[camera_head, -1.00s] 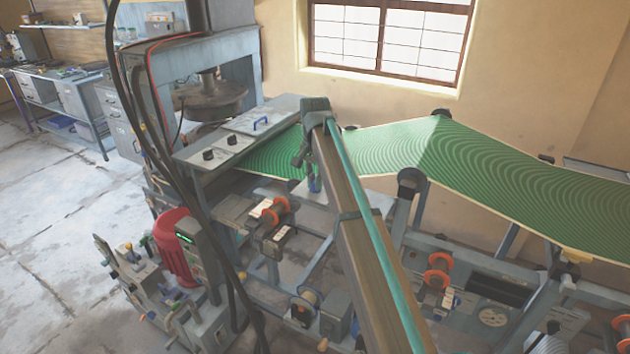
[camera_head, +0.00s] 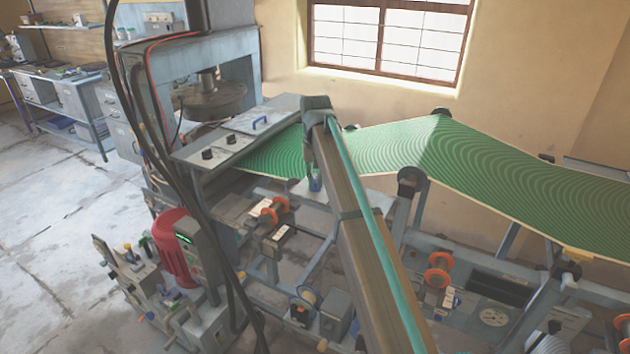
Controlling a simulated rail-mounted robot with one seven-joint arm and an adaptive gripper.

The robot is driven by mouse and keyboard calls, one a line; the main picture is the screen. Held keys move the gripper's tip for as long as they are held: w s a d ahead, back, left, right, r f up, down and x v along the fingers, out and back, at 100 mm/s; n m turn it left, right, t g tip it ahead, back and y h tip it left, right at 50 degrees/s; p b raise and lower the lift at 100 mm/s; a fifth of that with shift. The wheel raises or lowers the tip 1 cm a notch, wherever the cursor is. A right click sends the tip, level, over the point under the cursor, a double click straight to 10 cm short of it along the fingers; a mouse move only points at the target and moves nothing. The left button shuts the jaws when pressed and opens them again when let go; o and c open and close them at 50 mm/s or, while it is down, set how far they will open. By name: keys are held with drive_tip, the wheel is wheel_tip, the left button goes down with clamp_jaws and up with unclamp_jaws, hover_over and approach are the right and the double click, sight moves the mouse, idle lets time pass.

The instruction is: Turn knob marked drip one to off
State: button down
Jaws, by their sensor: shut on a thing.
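The marking "drip one" cannot be read anywhere, and I cannot tell which way the blue part is turned.
A grey panel with two black knobs (camera_head: 208,153) and a blue handle (camera_head: 261,121) lies left of the gripper. The green patterned sheet (camera_head: 480,167) runs behind my arm. Dark cables hang at left.

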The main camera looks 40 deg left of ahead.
sight(316, 181)
drive_tip(key=shift+n, duration=1.5)
drive_tip(key=c, duration=1.2)
unclamp_jaws()
wheel_tip(316, 181, up, 12)
drive_tip(key=shift+r, duration=0.1)
